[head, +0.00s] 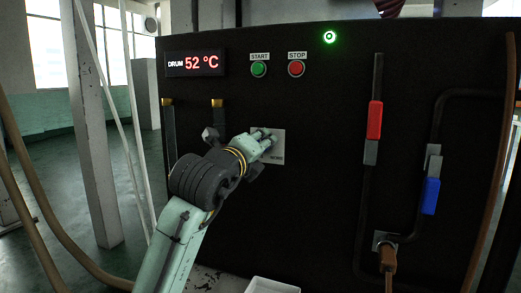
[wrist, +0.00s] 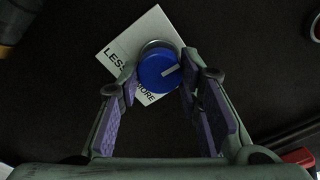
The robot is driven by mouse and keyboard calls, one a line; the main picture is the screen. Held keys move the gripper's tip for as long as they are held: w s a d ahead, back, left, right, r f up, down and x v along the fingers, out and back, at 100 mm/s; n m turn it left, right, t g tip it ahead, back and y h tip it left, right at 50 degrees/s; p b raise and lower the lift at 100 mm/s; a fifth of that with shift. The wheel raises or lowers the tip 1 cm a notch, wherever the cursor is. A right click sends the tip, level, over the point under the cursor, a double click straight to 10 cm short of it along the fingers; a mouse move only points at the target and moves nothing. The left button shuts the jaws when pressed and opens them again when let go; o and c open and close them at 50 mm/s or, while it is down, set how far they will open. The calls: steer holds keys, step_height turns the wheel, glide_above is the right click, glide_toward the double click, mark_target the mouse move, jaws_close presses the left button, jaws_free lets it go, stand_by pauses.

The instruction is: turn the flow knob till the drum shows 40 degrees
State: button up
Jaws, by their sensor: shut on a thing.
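The drum display (head: 195,63) on the black panel reads 52 °C in red. The flow knob (wrist: 158,70) is blue with a pale pointer mark and sits on a white plate (wrist: 122,45) lettered LESS and MORE. The mark points towards the upper right in the wrist view. My gripper (wrist: 159,76) is shut on the knob, one purple-padded finger on each side. In the head view my gripper (head: 265,142) is at the plate (head: 278,150) and hides the knob.
A green START button (head: 258,69) and a red STOP button (head: 296,69) are above my gripper. A green lamp (head: 330,37) glows at the top. Pipes with a red lever (head: 375,120) and a blue lever (head: 431,195) run down the right. A white tray (head: 272,286) is below.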

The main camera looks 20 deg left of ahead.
steer(key=shift+m, duration=1.9)
steer(key=o, duration=1.2)
steer(key=shift+c, duration=0.2)
steer(key=s, duration=1.2)
steer(key=shift+a, duration=0.25)
